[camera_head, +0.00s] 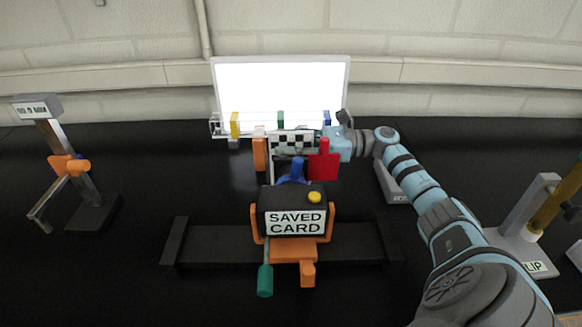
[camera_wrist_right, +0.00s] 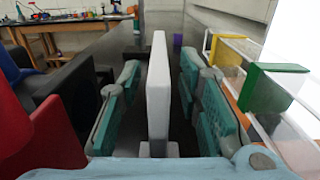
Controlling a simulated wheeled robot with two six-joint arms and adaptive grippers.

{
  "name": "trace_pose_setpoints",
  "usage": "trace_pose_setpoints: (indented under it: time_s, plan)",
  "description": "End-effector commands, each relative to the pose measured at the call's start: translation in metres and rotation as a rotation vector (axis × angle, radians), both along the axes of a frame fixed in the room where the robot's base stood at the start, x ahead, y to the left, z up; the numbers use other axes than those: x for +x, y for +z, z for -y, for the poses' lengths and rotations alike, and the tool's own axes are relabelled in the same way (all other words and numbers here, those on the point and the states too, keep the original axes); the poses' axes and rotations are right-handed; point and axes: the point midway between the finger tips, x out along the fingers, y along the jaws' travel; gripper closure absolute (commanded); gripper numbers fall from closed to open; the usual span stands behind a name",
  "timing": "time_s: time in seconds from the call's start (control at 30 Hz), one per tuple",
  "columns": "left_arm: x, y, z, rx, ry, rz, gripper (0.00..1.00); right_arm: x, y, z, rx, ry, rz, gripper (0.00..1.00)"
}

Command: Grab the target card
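A black-and-white checkered card (camera_head: 292,140) stands upright behind the black box labelled SAVED CARD (camera_head: 294,222). My right gripper (camera_head: 338,146) comes in from the right beside the card, partly hidden by a red piece (camera_head: 323,166). In the right wrist view its teal fingers (camera_wrist_right: 160,105) stand apart, either side of an upright pale plate (camera_wrist_right: 158,90) seen edge-on. Gaps show between the plate and both fingers. The plate looks like the card's edge, but its face is hidden there. My left gripper is not in view.
A clear rack (camera_head: 216,127) with yellow, green and blue tabs stands behind the card, before a bright white panel (camera_head: 281,84). A labelled stand with an orange clamp (camera_head: 70,166) is at left. Another stand (camera_head: 520,225) is at right. The black table at left is mostly clear.

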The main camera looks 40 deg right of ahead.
Motion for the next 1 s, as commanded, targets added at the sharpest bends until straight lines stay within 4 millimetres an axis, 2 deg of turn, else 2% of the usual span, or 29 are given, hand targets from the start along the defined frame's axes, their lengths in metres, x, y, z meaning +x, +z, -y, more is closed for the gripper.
trace_pose_setpoints:
  time_s: [0.1,0.3,0.37,0.5,0.53,1.0]
  plan:
    - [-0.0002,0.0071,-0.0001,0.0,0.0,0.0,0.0,0.0093,0.0029,-0.0135,0.001,0.001,0.001,0.68]
    - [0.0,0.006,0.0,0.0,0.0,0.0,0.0,0.0106,0.0005,-0.015,-0.001,0.0,-0.001,0.68]
    - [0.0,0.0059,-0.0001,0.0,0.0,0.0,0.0,0.0105,0.0005,-0.0149,-0.001,0.0,-0.001,0.76]
    - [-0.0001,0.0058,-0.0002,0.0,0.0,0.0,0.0,0.0105,0.0003,-0.0147,0.0,0.0,-0.001,0.99]
    - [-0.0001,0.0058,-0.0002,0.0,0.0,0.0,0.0,0.0104,0.0003,-0.0146,0.0,0.0,-0.001,1.0]
    - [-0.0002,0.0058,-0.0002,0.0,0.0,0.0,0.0,0.0103,0.001,-0.0145,-0.001,0.0,-0.001,1.0]
